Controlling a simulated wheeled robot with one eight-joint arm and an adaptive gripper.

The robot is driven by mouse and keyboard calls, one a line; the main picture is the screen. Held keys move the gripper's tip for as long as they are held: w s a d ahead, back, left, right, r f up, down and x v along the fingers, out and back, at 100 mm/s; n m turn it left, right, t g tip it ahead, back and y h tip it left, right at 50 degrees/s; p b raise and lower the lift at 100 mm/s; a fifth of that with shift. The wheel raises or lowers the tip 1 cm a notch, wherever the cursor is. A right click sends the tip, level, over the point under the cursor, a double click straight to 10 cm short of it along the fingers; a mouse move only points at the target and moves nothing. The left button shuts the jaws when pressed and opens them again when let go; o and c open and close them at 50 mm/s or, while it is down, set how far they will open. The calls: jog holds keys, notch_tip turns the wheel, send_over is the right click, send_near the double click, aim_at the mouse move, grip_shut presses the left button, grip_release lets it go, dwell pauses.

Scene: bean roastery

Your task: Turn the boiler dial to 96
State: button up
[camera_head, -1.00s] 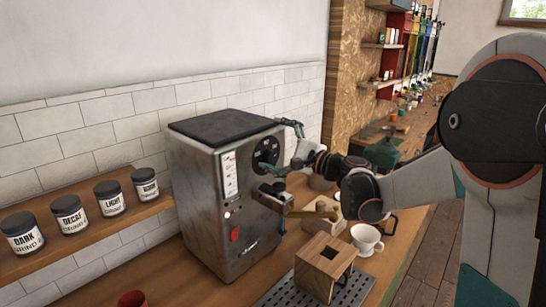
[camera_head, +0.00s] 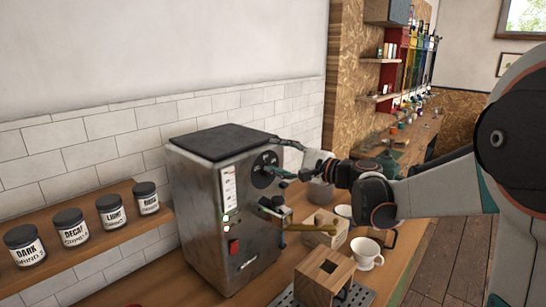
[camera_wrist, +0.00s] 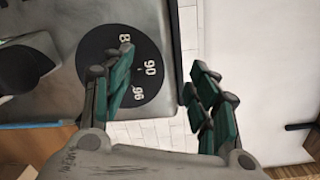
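The boiler dial (camera_head: 262,160) is a black disc on the front of the grey metal machine (camera_head: 208,225). My gripper (camera_head: 284,158) is at the dial in the head view. In the wrist view my gripper (camera_wrist: 160,65) is open, its green-padded fingers spread wide. The left finger overlaps the dial's middle and the right finger is beyond the machine's edge, over the tiles. The dial's knob and pointer are hidden, so its setting and any contact cannot be told.
A wooden block stand (camera_head: 325,278), a white cup (camera_head: 367,252) and a wooden box (camera_head: 325,230) stand on the counter. Labelled jars (camera_head: 110,211) line the left shelf.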

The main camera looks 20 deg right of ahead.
jog(key=f+v, duration=0.2)
jog(key=v, duration=1.1)
jog(key=shift+s, duration=0.6)
dwell(0.4)
dwell(0.5)
